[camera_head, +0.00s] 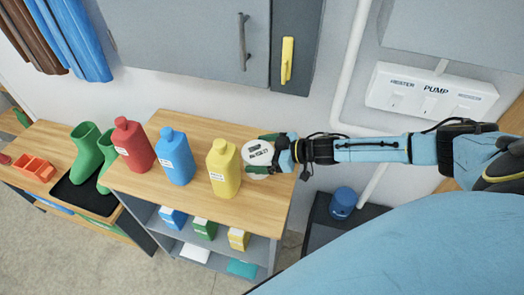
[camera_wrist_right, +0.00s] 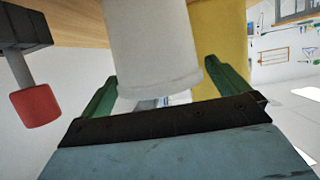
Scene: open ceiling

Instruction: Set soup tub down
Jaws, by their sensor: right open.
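The white soup tub (camera_head: 257,149), with dark lettering on its lid, is at the right end of the wooden shelf top (camera_head: 240,206), just right of the yellow bottle (camera_head: 223,168). It appears upright on the wood; its contact with the wood is not clear. My right gripper (camera_head: 257,154) comes in from the right, its green fingers open on either side of the tub. In the right wrist view the tub (camera_wrist_right: 155,45) is between the spread fingers of the gripper (camera_wrist_right: 160,78), with gaps visible beside it. My left gripper is not in view.
A blue bottle (camera_head: 174,160) and a red bottle (camera_head: 133,147) stand left of the yellow one. Green boots (camera_head: 86,155) are further left. The wall with a switch panel (camera_head: 430,92) is behind. A blue canister (camera_head: 343,202) sits on a low dark stand at right.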

